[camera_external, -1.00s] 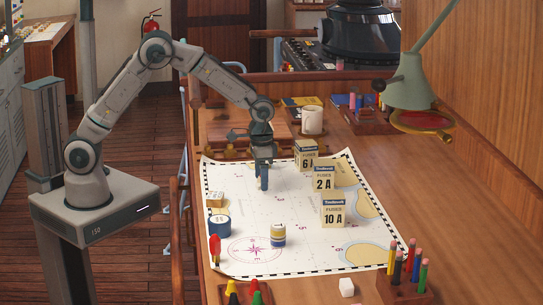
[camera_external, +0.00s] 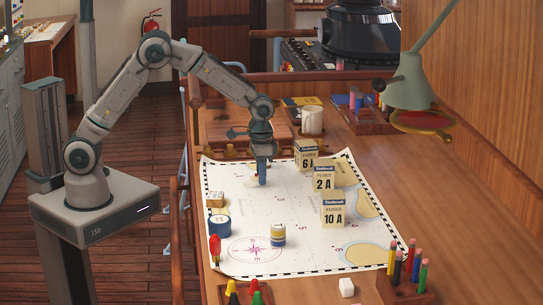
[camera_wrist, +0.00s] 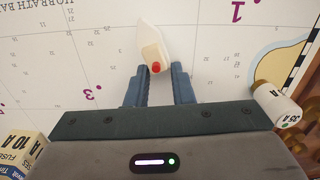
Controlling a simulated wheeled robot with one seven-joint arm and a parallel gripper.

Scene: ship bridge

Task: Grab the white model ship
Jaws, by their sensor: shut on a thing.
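The white model ship (camera_wrist: 150,36) with a small red top (camera_wrist: 156,68) lies on the chart in the wrist view. One end of it is between the two blue-grey fingers of my gripper (camera_wrist: 160,72), and the rest reaches out past the fingertips. My gripper is shut on the ship. In the external view my gripper (camera_external: 262,178) points down at the upper left part of the chart, and the ship is mostly hidden behind the fingers.
The white chart (camera_external: 300,225) covers much of the desk. Fuse boxes (camera_external: 333,212) stand to the right of my gripper. A green lamp (camera_external: 408,85) overhangs the right.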

